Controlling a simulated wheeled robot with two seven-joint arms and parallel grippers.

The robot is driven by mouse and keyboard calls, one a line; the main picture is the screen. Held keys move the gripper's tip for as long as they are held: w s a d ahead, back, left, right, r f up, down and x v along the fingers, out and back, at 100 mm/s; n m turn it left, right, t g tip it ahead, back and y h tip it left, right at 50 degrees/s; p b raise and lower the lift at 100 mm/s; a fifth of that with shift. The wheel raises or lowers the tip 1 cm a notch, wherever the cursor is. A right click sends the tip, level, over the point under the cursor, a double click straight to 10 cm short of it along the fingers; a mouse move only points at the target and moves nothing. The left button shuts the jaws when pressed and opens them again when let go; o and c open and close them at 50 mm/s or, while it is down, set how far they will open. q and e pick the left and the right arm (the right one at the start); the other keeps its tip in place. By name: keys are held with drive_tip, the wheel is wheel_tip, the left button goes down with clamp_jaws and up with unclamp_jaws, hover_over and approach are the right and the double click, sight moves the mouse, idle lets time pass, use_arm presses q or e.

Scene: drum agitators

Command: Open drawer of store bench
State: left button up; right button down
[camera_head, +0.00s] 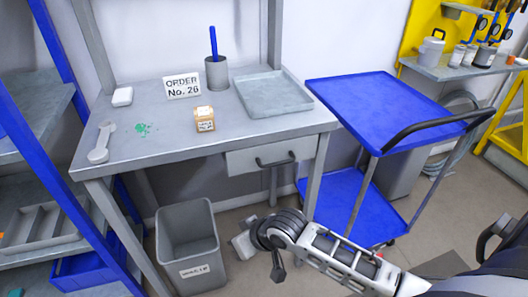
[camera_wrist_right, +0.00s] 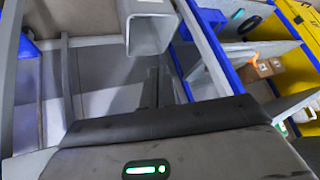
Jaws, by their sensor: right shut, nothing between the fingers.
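The store bench (camera_head: 160,140) stands at the centre of the head view. Its grey drawer (camera_head: 240,160) hangs under the right part of the top, with a dark bar handle (camera_head: 275,162) on its front. The drawer looks shut. My right arm comes in from the lower right. My right gripper (camera_head: 278,274) is below the drawer handle, apart from it, pointing down right of the waste bin. It is shut and empty. In the right wrist view its dark fingers (camera_wrist_right: 157,80) show small; no drawer handle can be made out there. My left gripper is not in view.
A grey waste bin (camera_head: 186,230) stands under the bench front. A blue trolley (camera_head: 380,105) stands close on the right, a blue-framed shelf (camera_head: 35,130) on the left. A tray (camera_head: 272,108), a small box (camera_head: 205,124) and a spanner (camera_head: 100,145) lie on the bench.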

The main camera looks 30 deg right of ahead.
drive_tip(key=w+d+r+m+g+h, duration=0.2)
drive_tip(key=w+d+r, duration=0.5)
drive_tip(key=w+d, duration=0.1)
drive_tip(key=m+g+h+p, duration=0.2)
drive_tip(key=m, duration=0.1)
approach(271, 156)
drive_tip(key=shift+t, duration=0.3)
drive_tip(key=f, duration=0.6)
drive_tip(key=shift+a+f+b, duration=0.1)
drive_tip(key=shift+a+b, duration=0.1)
drive_tip(key=shift+b, duration=0.15)
drive_tip(key=shift+w+f, duration=0.3)
drive_tip(key=shift+f, duration=0.4)
